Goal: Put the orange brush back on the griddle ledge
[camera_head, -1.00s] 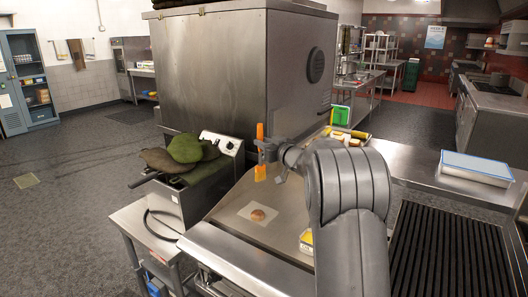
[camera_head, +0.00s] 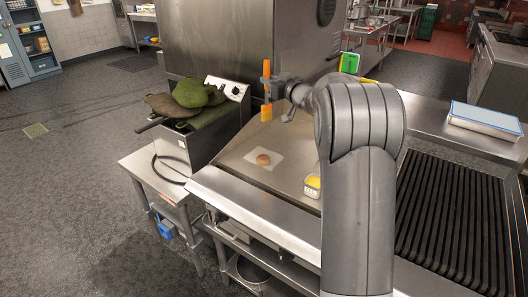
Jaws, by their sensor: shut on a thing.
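The orange brush (camera_head: 266,110) is upright in my gripper (camera_head: 268,82), which is shut on its middle. Its orange handle end shows above the fingers and its wider orange end below them. The brush appears over the back left part of the flat griddle (camera_head: 236,158); I cannot tell how high it is above the surface. The griddle's front ledge (camera_head: 250,197) is a bare metal strip nearer to me. My arm hides the right part of the griddle and ledge.
A patty on a pale square (camera_head: 264,160) lies on the griddle, with a yellow-filled container (camera_head: 312,186) to its right. A fryer (camera_head: 190,150) with green mitts (camera_head: 195,92) stands at left. A ribbed grill (camera_head: 455,215) is at right.

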